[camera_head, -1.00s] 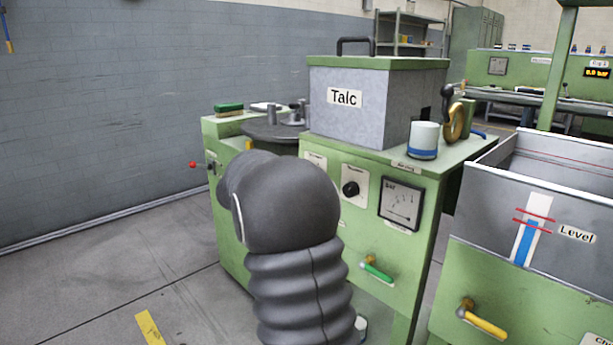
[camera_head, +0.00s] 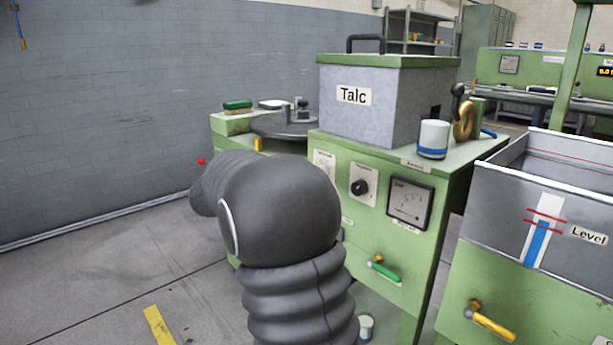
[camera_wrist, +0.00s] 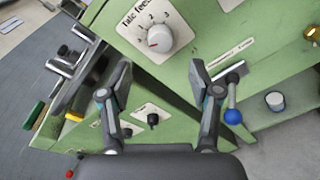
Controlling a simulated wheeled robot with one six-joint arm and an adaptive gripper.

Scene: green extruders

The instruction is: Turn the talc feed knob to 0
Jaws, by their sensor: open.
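The talc feed knob (camera_wrist: 160,39) is a round, light grey knob on a white plate marked "Talc feed", at the top of the wrist view. The numbers 1, 2 and 3 show around it. A small red mark sits on its lower left side; I cannot tell the exact setting. My gripper (camera_wrist: 160,78) is open and empty, its two fingers apart below the knob in the picture, not touching it. In the head view my arm hides the gripper, and I cannot make out this knob there.
The green cabinet (camera_head: 395,255) carries the grey Talc box (camera_head: 360,110). A smaller black knob (camera_wrist: 153,119) shows between the fingers. A blue-ball lever (camera_wrist: 233,115) is close to the right finger. A white cup (camera_head: 433,138) stands on the cabinet top.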

